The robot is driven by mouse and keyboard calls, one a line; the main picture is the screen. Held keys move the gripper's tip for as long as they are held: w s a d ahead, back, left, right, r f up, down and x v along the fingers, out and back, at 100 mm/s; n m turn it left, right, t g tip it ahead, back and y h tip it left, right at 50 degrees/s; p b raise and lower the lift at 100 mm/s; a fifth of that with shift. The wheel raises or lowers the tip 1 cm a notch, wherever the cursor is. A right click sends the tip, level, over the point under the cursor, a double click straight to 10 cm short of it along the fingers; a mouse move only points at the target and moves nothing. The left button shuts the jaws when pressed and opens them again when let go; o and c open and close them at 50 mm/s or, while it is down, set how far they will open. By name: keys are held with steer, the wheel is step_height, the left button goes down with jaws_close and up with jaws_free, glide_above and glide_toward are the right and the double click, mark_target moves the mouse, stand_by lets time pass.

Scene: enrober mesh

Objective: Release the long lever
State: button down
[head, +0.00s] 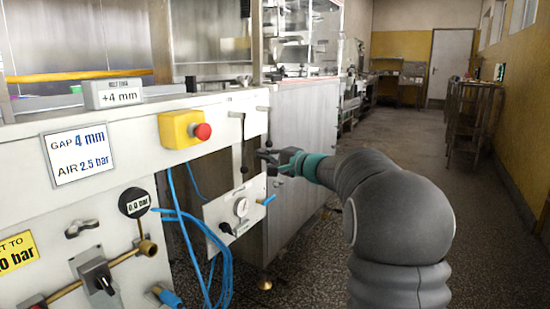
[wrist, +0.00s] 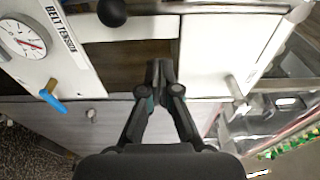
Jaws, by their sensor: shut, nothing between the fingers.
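A long, thin dark lever (head: 243,142) hangs down the front of the white machine panel, with a black ball knob at its lower end. In the wrist view a black ball knob (wrist: 112,12) shows at the top edge, left of my fingers; the rest of that lever is not clear there. My gripper (head: 263,156) is just right of the lever in the head view. In the wrist view my gripper (wrist: 159,68) has its fingertips together with nothing between them, apart from the knob. Whether the fingers touch the lever's rod cannot be told.
Below the lever is a belt tension panel (head: 222,208) with a gauge and a blue-handled valve (head: 267,200). A red stop button on a yellow box (head: 182,130) is to the left. Blue hoses (head: 190,225) hang below it. The aisle floor (head: 400,140) at right is clear.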

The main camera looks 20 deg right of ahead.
steer(key=shift+s+a, duration=0.3)
steer(key=shift+a, duration=0.65)
steer(key=shift+s+a, duration=0.3)
steer(key=shift+a, duration=0.6)
steer(key=shift+s, duration=0.1)
